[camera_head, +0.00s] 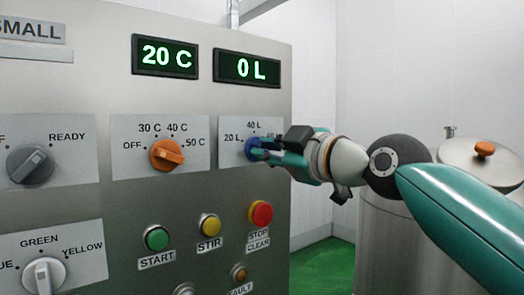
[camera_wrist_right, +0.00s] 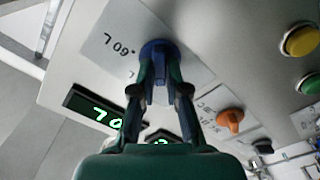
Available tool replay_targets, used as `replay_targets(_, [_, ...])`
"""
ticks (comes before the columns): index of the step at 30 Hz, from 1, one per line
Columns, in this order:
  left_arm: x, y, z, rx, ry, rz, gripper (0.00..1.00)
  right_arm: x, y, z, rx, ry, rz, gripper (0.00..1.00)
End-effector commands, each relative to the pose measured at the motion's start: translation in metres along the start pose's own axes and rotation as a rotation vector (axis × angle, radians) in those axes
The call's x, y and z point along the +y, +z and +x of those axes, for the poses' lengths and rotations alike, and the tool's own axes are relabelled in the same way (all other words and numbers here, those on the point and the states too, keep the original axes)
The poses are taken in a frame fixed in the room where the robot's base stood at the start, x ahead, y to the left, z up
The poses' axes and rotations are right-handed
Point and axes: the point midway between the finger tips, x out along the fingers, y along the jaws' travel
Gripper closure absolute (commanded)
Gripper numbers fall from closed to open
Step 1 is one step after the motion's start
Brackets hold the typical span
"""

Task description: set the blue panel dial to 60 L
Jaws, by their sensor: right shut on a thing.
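The blue dial (camera_head: 252,147) sits on a light plate on the grey panel, with marks 20 L, 40 L and a partly hidden 60 L. My right gripper (camera_head: 262,148) covers much of it from the right. In the right wrist view the gripper (camera_wrist_right: 160,90) is shut on the blue dial (camera_wrist_right: 158,48), a finger on each side of its grip. Which mark the dial points to is hidden. The litre display (camera_head: 246,68) above reads 0 L. My left gripper is not in view.
An orange dial (camera_head: 166,154) sits left of the blue one, under a 20 C display (camera_head: 165,56). Green (camera_head: 157,238), yellow (camera_head: 210,225) and red (camera_head: 261,214) buttons lie below. A metal vessel with a lid (camera_head: 484,160) stands to the right.

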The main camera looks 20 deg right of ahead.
Motion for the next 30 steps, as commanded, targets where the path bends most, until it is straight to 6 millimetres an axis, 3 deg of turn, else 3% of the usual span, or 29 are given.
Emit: replay_targets(30, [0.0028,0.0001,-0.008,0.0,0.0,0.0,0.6,-0.0074,0.0043,0.004,-0.021,-0.014,0.959,1.0])
